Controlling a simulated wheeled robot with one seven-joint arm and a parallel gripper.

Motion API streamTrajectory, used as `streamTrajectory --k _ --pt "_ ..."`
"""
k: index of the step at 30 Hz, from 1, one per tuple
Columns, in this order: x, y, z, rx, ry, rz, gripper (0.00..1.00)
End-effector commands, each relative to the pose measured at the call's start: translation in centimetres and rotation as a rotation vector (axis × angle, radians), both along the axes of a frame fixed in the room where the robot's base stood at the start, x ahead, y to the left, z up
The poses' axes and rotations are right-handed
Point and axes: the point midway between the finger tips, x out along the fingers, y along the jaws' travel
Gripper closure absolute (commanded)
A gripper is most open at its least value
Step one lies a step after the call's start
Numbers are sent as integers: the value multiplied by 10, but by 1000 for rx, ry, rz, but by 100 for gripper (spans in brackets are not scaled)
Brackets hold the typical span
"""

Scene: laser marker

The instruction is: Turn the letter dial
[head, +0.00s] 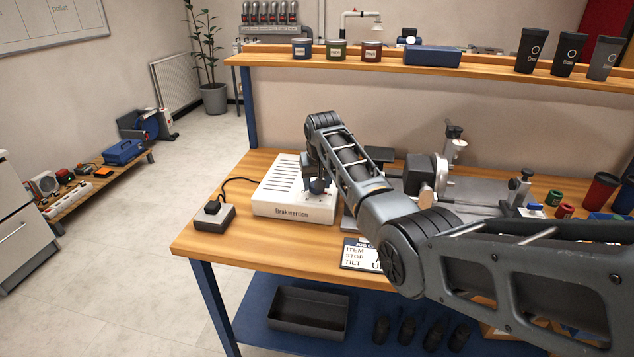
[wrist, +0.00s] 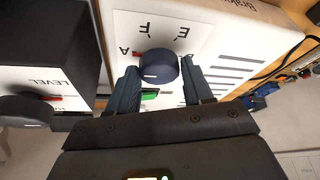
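The letter dial (wrist: 158,66) is a round dark-blue knob with a small white line on its face. It sits on a white panel in the wrist view, with upside-down letters around it; E, F and A are readable. A small red mark lies beside the A, and a green mark shows below the knob. My gripper (wrist: 160,66) has one finger on each side of the knob, with little or no gap; I cannot tell whether they press on it. In the head view, my gripper (head: 316,185) is over the white laser marker unit (head: 275,208), and the arm hides the dial there.
A black box with a LEVEL knob (wrist: 25,111) stands close to my left finger in the wrist view. A small box with a black knob (head: 213,214) stands left of the unit. A sign card (head: 355,256) lies near the bench's front edge. A shelf (head: 300,60) runs behind.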

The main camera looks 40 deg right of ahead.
Motion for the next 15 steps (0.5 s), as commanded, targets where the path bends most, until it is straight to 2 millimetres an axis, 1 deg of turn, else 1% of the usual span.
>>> streamTrajectory --k 1,6,15 --pt "0 0 0 0 0 0 44" --pt "0 0 0 0 1 1 30" --pt "-1 1 3 0 0 1 30"
